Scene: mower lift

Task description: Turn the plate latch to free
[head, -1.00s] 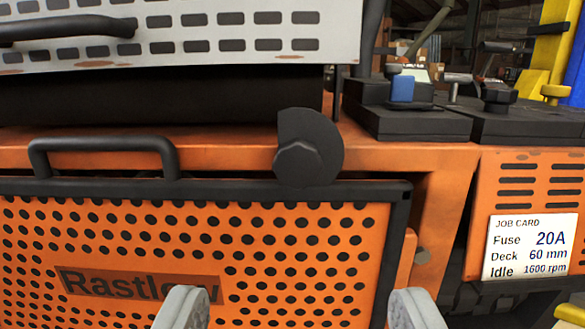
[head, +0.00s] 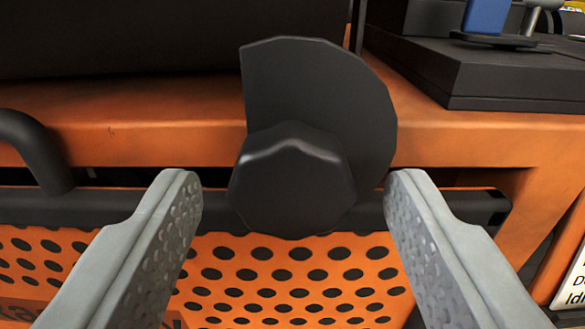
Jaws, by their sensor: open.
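The plate latch (head: 335,90) is a black, partly round flat plate with a faceted knob (head: 292,180) at its lower left. It sits on the orange frame, and its lower part overlaps the black top rail of the perforated orange plate (head: 300,275). The latch's straight edge faces left and its rounded side faces up and right. My gripper (head: 294,200) is open, with one grey finger on each side of the knob. Gaps show between both fingers and the knob, and nothing is held.
A black handle (head: 35,150) stands out at the left of the plate. A black box (head: 480,75) with a blue part (head: 486,15) on top is at the upper right. The job card (head: 572,280) is cut off at the right edge.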

